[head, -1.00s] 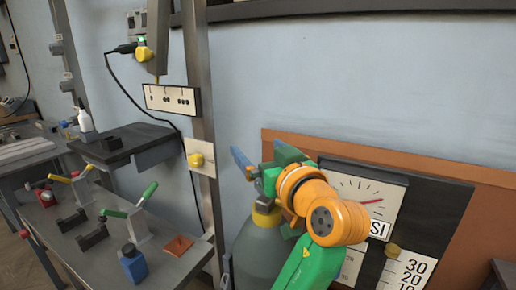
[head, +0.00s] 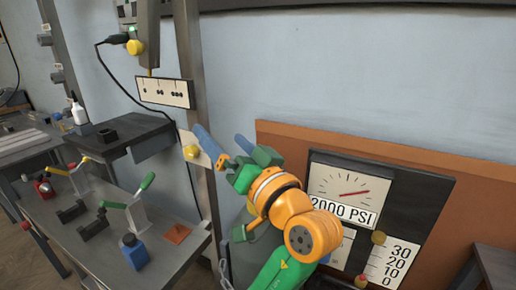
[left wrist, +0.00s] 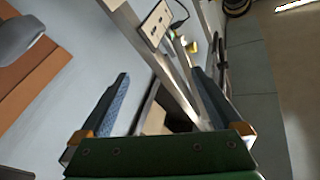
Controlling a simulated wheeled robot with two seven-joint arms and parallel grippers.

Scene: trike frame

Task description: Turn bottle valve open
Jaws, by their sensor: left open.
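My left gripper (head: 226,147) is open and empty in the head view, in front of the wall and left of the gauge panel. Its two blue fingers are spread and point up and to the left. In the left wrist view the fingers (left wrist: 160,78) are wide apart, with no bottle between them. The grey bottle (head: 241,262) stands below and behind my left gripper and arm, which hide most of it. A little yellow shows near its top. I cannot make out its valve or how it is turned. My right gripper is not in view.
The gauge panel (head: 425,213) reads 2000 PSI. A steel post (head: 192,70) with a yellow knob (head: 192,152) stands just left of my gripper. A bench (head: 160,262) with clamps and a blue bottle (head: 134,252) is at left.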

